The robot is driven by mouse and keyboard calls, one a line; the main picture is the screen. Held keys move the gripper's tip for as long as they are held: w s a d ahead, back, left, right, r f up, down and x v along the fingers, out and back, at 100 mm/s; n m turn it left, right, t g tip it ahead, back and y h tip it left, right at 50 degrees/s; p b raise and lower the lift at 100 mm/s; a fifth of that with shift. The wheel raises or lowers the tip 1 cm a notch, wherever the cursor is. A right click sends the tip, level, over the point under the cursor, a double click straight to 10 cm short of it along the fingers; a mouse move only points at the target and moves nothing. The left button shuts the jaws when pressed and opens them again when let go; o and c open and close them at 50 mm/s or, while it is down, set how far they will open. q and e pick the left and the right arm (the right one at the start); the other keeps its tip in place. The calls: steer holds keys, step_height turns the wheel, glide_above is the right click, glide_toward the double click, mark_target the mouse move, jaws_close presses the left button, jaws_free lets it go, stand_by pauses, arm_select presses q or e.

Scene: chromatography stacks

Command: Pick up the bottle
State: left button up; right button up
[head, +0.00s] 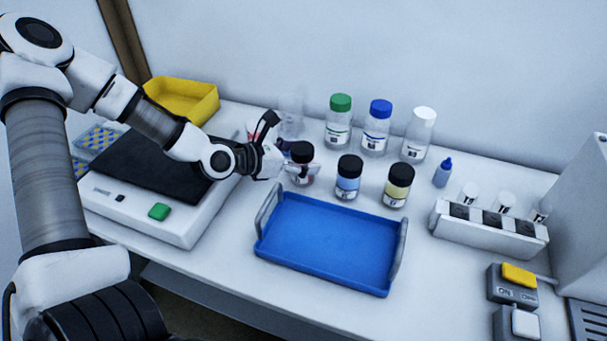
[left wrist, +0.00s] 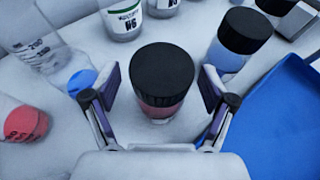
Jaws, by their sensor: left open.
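A small bottle (head: 303,163) with a black cap and reddish contents stands upright on the bench, left in the row of black-capped bottles. In the left wrist view the same bottle (left wrist: 163,82) stands between my open fingers, with a gap on each side. My left gripper (head: 287,158) reaches it from the left in the head view and partly covers it. In the left wrist view the left gripper (left wrist: 158,105) is open around the bottle and holds nothing. My right gripper is not in view.
A blue-content bottle (head: 348,178) and a yellow one (head: 397,186) stand to the right. Green-, blue- and white-capped bottles (head: 376,130) stand behind. A blue tray (head: 325,243) lies in front. A balance (head: 150,215) sits left, below my arm. A vial rack (head: 490,232) is at right.

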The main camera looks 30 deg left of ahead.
arm_select(q)
steer(key=shift+w+d+f, duration=0.15)
steer(key=c, duration=1.4)
steer(key=shift+o, duration=0.2)
